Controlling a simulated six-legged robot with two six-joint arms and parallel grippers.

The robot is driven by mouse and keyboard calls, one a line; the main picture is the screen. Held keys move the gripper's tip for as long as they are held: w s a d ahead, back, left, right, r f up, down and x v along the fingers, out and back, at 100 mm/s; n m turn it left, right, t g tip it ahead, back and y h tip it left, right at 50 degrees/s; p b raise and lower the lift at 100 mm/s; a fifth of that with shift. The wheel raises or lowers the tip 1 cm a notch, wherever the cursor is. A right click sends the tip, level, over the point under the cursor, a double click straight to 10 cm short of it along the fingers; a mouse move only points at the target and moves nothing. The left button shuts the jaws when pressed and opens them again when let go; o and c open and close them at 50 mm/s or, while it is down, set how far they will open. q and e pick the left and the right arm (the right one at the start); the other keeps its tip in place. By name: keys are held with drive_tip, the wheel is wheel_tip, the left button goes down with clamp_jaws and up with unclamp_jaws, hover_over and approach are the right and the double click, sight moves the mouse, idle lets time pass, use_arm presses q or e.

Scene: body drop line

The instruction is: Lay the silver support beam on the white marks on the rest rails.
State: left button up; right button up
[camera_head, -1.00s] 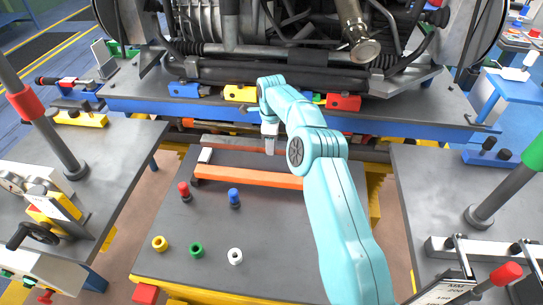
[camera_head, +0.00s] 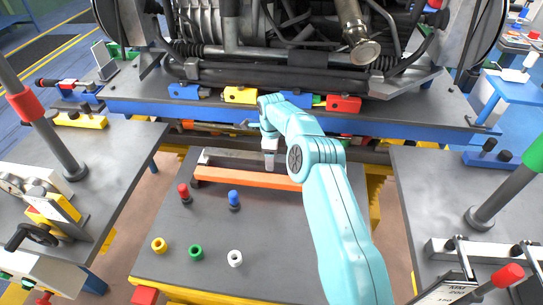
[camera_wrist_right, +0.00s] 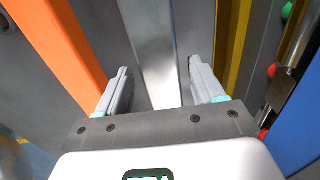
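The silver support beam (camera_head: 232,156) lies behind and roughly parallel to the orange beam (camera_head: 248,178). My right gripper (camera_head: 269,162) points down over the beam. In the right wrist view, the gripper's fingers (camera_wrist_right: 160,82) stand apart, with the silver beam (camera_wrist_right: 153,45) running between them and gaps on both sides. The orange beam (camera_wrist_right: 62,45) is on the left there. My left gripper is out of view.
Red (camera_head: 184,192) and blue (camera_head: 234,199) pegs and yellow (camera_head: 159,244), green (camera_head: 196,251) and white (camera_head: 235,257) rings stand on the dark table (camera_head: 200,220). A blue-edged bench (camera_head: 150,106) with an engine assembly is behind. Side tables flank both sides.

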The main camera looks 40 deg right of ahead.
wheel_tip(320, 180, up, 12)
drive_tip(key=p, duration=0.2)
idle(0.9)
